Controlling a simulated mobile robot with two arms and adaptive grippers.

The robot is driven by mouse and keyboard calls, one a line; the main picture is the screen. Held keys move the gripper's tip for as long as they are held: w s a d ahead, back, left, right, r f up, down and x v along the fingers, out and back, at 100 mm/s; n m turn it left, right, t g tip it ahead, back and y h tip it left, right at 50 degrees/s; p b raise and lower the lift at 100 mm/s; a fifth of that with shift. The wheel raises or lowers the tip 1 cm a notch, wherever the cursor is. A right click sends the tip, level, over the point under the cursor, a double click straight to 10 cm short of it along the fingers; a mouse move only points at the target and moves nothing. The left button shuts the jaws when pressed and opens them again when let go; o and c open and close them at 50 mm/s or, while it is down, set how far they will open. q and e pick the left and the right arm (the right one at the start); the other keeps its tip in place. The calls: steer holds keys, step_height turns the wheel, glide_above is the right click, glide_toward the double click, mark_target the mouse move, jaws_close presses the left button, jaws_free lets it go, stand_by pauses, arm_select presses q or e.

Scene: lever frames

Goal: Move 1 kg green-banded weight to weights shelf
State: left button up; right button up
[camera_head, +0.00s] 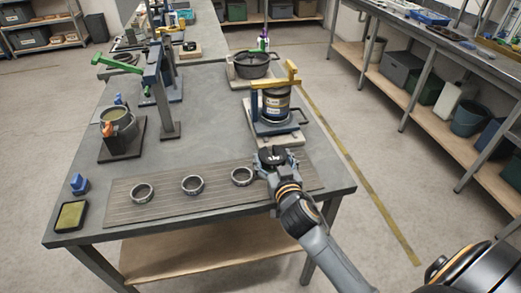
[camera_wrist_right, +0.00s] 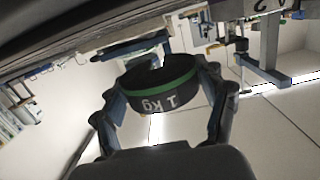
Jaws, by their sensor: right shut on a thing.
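A black weight with a green band and "1 Kg" on its side (camera_wrist_right: 160,92) sits between the two fingers of my right gripper in the right wrist view, with the lettering upside down. In the head view my right gripper (camera_head: 271,163) is shut on this dark weight (camera_head: 271,155), at the right front of the grey table, by the right end of a ribbed mat (camera_head: 150,208). I cannot tell whether the weight touches anything beneath. Which surface is the weights shelf is not clear. My left gripper is not in view.
Grey rings (camera_head: 143,193) stand on the mat, left of my gripper. Behind it is a blue frame with a yellow lever (camera_head: 275,83) over a banded canister (camera_head: 276,103). A green-lever stand (camera_head: 160,90) is at left. The table (camera_head: 215,125) has bare room mid-top.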

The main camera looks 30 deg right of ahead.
steer(key=shift+s+d+f, duration=0.1)
steer(key=shift+d+f, duration=0.15)
steer(key=shift+d, duration=0.1)
steer(key=shift+s+d+f, duration=0.1)
steer(key=shift+d+f, duration=0.1)
steer(key=shift+f, duration=1.6)
steer(key=o, duration=1.5)
steer(key=shift+f, duration=0.25)
steer(key=o, duration=0.3)
steer(key=shift+s, duration=0.1)
steer(key=shift+r, duration=0.1)
